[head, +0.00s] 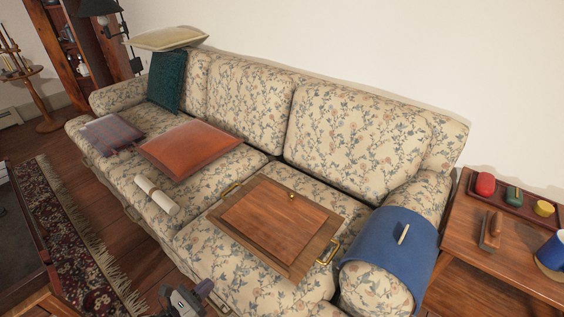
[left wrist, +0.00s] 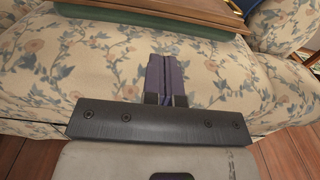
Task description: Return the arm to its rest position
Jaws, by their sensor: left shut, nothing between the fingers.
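My left gripper (head: 205,288) shows at the bottom edge of the head view, in front of the sofa's seat front. In the left wrist view its two purple fingers (left wrist: 166,75) are pressed together with nothing between them. They point at the floral sofa (head: 215,262), whose fabric fills most of the left wrist view. The gripper is apart from the wooden tray (head: 323,234) with brass handles, which lies on the right seat cushion. The tray's edge (left wrist: 150,14) also shows at the top of the left wrist view. My right gripper is not in view.
An orange cushion (head: 190,149), a plaid cushion (head: 111,133) and a rolled paper (head: 157,194) lie on the sofa. A blue cover (head: 390,247) drapes the right armrest. A wooden side table (head: 465,241) holds small items. Bare floor (head: 150,262) lies in front.

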